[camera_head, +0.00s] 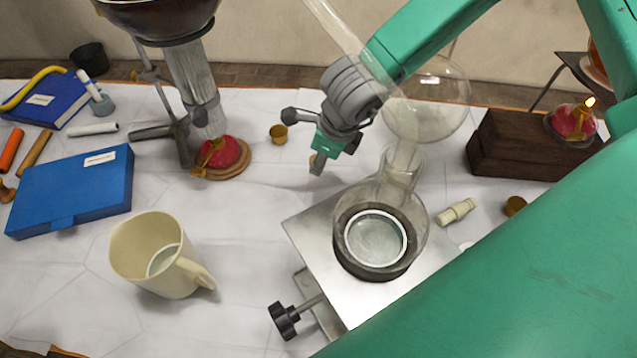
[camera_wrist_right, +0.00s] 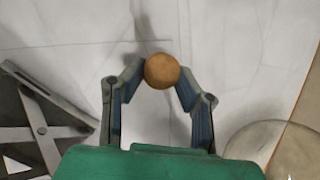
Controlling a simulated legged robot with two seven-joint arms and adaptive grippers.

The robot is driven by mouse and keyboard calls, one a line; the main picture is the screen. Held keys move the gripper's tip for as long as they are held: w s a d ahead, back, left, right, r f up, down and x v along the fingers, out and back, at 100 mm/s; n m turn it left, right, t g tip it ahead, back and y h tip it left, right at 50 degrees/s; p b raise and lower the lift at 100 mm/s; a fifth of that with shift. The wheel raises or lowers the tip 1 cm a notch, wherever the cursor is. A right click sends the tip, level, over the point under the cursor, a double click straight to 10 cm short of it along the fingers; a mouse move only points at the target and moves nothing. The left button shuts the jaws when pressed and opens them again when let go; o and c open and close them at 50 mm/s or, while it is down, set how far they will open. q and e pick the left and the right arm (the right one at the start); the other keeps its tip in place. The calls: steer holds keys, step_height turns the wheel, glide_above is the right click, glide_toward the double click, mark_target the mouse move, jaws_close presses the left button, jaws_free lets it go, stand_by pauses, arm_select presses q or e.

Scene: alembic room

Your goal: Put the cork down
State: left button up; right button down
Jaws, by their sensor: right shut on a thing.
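The round brown cork (camera_wrist_right: 161,71) sits between the two fingertips of my right gripper (camera_wrist_right: 160,82) in the right wrist view. The fingers are shut on it, one on each side. In the head view my right gripper (camera_head: 318,163) points down over the white cloth, left of and behind the glass flask on the metal stand. Only a small brown edge of the cork (camera_head: 312,160) shows there. Pale cloth lies beyond the cork; I cannot tell whether it touches the cloth. My left gripper is not in view.
A round flask (camera_head: 424,218) stands on a metal jack (camera_head: 310,235). Another small brown cork-like piece (camera_head: 278,134) lies left of my gripper, near a red burner (camera_head: 223,153). A cream jug (camera_head: 140,260) stands at front left. Cloth between jug and jack is clear.

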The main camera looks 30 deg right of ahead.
mark_target(317, 185)
step_height(317, 185, down, 2)
step_height(317, 185, down, 4)
steer(key=shift+r+b, duration=0.15)
steer(key=shift+b, duration=0.35)
steer(key=c, duration=1.2)
jaws_free()
steer(key=p+v, duration=0.2)
steer(key=v, duration=1)
steer(key=shift+d+r, duration=0.1)
